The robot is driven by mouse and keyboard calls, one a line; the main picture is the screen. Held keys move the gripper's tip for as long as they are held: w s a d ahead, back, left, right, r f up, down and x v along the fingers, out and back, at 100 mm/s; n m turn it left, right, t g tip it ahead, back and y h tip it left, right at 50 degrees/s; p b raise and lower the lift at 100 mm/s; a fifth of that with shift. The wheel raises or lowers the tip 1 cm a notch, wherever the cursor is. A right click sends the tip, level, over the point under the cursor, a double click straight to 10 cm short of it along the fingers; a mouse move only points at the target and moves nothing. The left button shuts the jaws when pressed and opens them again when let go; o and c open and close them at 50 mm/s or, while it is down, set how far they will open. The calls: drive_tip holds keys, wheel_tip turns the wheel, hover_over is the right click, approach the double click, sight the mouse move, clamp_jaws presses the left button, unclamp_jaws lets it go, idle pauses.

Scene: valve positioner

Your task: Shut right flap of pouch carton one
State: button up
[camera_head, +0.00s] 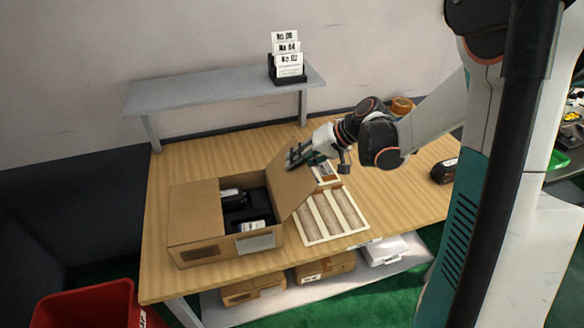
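An open brown carton (210,248) stands on the left part of the wooden table. Its right flap (290,183) stands up, leaning outward to the right. Black items with white labels (250,212) lie inside the carton. My gripper (296,157) is at the upper edge of the right flap, on its right side, reaching in from the right. It seems close to or touching the flap, but contact cannot be made out. The fingers are too small to tell whether they are open or shut.
A slatted tray (333,215) lies right of the carton. A grey shelf (220,89) with a card holder (286,72) stands behind. A black item (444,171) lies at the table's right. A red bin (85,308) stands at the lower left. Boxes (325,268) lie on the lower shelf.

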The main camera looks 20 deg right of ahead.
drive_tip(key=shift+b+x, duration=0.3)
drive_tip(key=shift+x, duration=1.15)
clamp_jaws()
drive_tip(key=shift+a+r, duration=0.1)
